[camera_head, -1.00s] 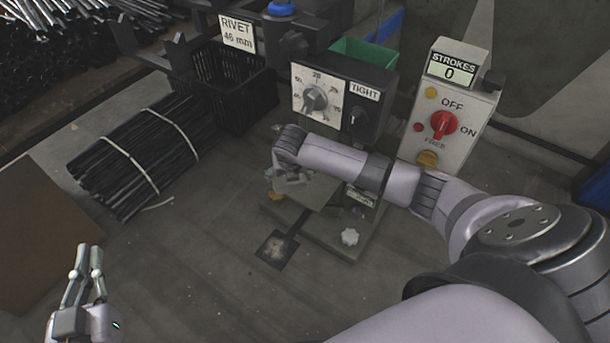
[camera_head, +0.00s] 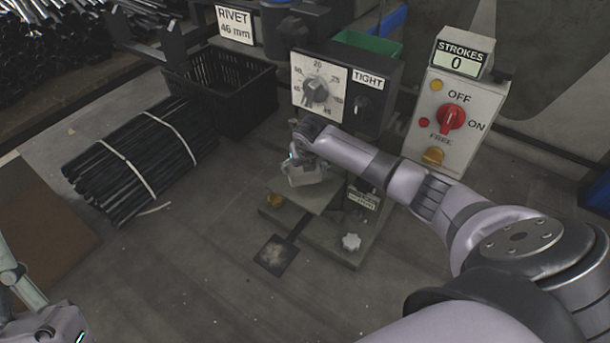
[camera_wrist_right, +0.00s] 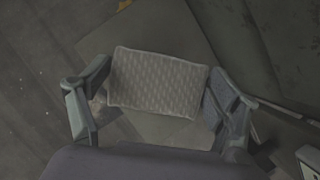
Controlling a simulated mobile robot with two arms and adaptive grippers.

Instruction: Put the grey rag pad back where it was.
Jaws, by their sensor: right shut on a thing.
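The grey rag pad (camera_wrist_right: 158,83), a woven rectangle, sits between the fingers of my right gripper (camera_wrist_right: 160,100) in the right wrist view. The gripper is shut on it. In the head view, my right gripper (camera_head: 305,165) holds the pad (camera_head: 307,176) over the rivet press's base plate (camera_head: 303,199), below the dial box. Whether the pad touches the plate cannot be told. My left gripper (camera_head: 22,283) is partly cut off at the lower left, away from the press; its finger opening is not clear.
The press's dial box (camera_head: 341,92) reads TIGHT. A STROKES 0 box with a red knob (camera_head: 450,117) stands right of it. A dark square with a pale stain (camera_head: 276,254) lies in front. A black crate (camera_head: 220,90) and bundled black rods (camera_head: 135,158) are left.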

